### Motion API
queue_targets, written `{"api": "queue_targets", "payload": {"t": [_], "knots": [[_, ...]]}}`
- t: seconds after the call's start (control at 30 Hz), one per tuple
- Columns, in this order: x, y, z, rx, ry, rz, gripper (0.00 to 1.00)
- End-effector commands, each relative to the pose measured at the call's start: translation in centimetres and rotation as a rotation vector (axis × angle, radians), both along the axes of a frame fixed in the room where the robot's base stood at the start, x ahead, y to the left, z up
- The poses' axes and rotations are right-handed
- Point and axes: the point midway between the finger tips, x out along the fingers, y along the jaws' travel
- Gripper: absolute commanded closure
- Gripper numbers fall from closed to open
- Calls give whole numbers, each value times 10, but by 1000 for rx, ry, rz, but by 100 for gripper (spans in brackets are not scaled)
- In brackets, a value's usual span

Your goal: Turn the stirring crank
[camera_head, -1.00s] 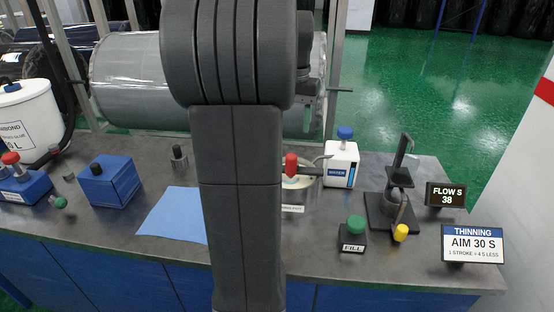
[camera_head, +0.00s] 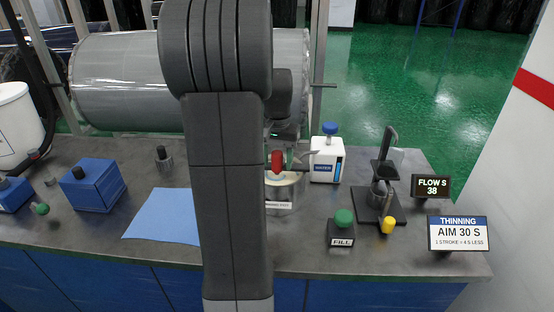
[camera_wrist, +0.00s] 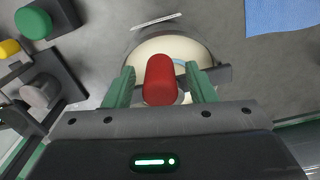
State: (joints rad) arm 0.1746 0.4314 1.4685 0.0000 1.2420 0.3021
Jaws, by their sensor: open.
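The stirring crank has a red knob (camera_head: 277,162) standing over a round pot (camera_head: 284,190) of pale contents. In the wrist view the red knob (camera_wrist: 160,80) sits between the two green fingers of my gripper (camera_wrist: 161,88), with a gap on each side. The dark crank bar (camera_wrist: 218,74) shows to the right of the knob, above the pale pot (camera_wrist: 172,46). My gripper is open around the knob. In the head view my arm hides the left part of the pot and most of the gripper.
A white water container (camera_head: 327,160) with a blue knob stands just right of the pot. A green-topped FILL button (camera_head: 342,228), a flow cup stand (camera_head: 380,200) and a THINNING sign (camera_head: 458,234) are further right. A blue cloth (camera_head: 163,215) lies on the left of the bench.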

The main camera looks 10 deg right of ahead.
Motion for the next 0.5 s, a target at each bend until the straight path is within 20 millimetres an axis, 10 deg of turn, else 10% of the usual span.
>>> {"api": "queue_targets", "payload": {"t": [0.3,0.5], "knots": [[0,0,-3,0,0,0,50],[0,0,-2,0,0,0,89]]}}
